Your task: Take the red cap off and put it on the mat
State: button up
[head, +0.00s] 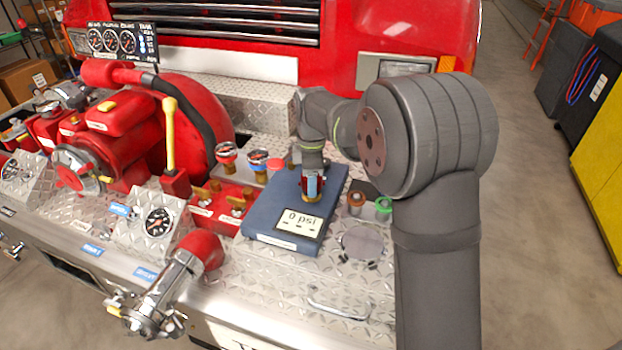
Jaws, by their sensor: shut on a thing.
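Red-rimmed (227,150) and blue-rimmed (258,158) round fittings stand left of the red disc. Brown-topped (356,198) and green-topped (384,204) fittings stand right of the mat. A yellow lever (169,135) rises at the left. The mat's back right part is bare.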

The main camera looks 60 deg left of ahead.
jog(key=shift+n, duration=0.4)
jog(key=n, duration=0.5)
jog(key=shift+n, duration=0.3)
jog(key=shift+n, duration=0.4)
jog(key=n, duration=0.4)
jog(key=shift+n, duration=1.2)
